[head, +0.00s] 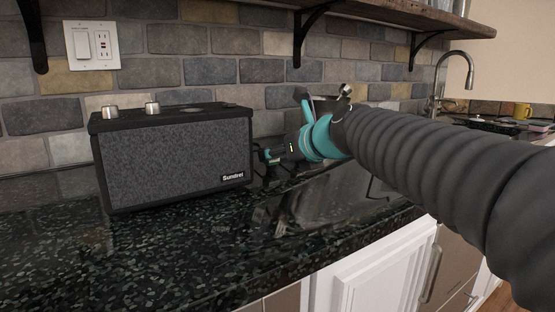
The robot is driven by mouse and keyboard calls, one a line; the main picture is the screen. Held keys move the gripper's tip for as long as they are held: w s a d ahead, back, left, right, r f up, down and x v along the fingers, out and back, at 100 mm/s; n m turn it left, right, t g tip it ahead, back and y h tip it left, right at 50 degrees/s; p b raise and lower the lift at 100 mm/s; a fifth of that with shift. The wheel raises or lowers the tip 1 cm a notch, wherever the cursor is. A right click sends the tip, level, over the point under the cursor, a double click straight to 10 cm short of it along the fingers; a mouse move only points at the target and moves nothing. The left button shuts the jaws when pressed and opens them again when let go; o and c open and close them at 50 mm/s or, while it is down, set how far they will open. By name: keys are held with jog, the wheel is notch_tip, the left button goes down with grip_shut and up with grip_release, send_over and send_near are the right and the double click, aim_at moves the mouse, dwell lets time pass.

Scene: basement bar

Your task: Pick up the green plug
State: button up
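My gripper (264,165) is at the end of my dark ribbed arm, which reaches in from the right. Its black fingers are low over the counter, close to the right side of the speaker. They are small and dark against the counter, so I cannot tell whether they are open or shut, touch the speaker or hold anything. I see no green plug that I can make out. The space behind the speaker and behind my gripper is hidden.
A black Sundrei speaker (175,158) stands on the glossy dark speckled counter (150,255). A wall plate (91,45) with a switch and outlet is above it. A wooden shelf (400,18) overhangs. The front-left counter is clear.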

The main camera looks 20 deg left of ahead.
jog(key=x, duration=0.5)
jog(key=c, duration=1.2)
grip_shut()
jog(key=shift+r, duration=0.1)
